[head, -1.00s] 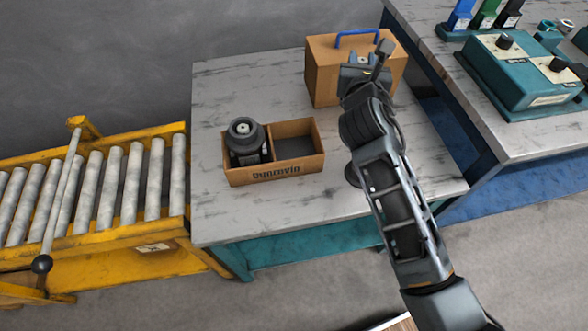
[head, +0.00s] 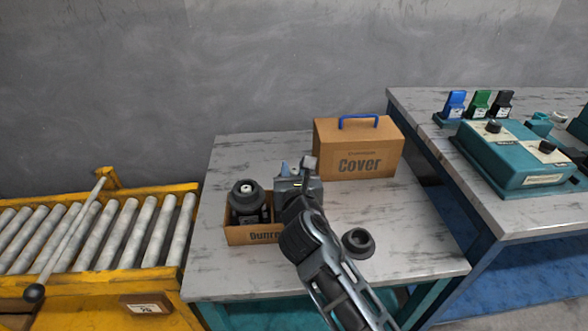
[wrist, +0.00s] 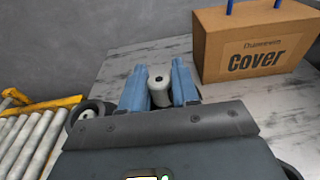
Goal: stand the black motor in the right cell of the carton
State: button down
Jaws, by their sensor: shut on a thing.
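The open cardboard carton (head: 236,236) stands on the table, with its right cell mostly hidden behind my gripper. A dark motor (head: 246,201) stands upright in its left cell; its round top also shows in the wrist view (wrist: 88,113). My gripper (head: 292,170) is over the carton's right side. In the wrist view, its blue fingers (wrist: 160,84) are shut on a pale grey upright cylinder (wrist: 158,90), which looks like the shaft of the black motor. The body below it is hidden, so I cannot tell its height or whether it touches the carton.
A closed "Cover" box (head: 360,152) with a blue handle stands behind right. A black ring-shaped part (head: 357,242) lies on the table, right of my arm. A yellow roller conveyor (head: 110,235) is at left; a second table with a teal device (head: 515,160) is at right.

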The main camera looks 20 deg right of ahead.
jog(key=shift+f+b, duration=0.75)
jog(key=shift+f, duration=1.4)
jog(key=c, duration=1.2)
grip_release()
jog(key=shift+f, duration=0.25)
jog(key=shift+c, duration=0.2)
jog(key=o, duration=0.4)
jog(key=shift+r, duration=0.15)
jog(key=shift+s, duration=0.2)
jog(key=v, duration=1.1)
jog(key=shift+s+a+p, duration=0.1)
jog(key=shift+s+p, duration=0.2)
jog(key=shift+p, duration=0.1)
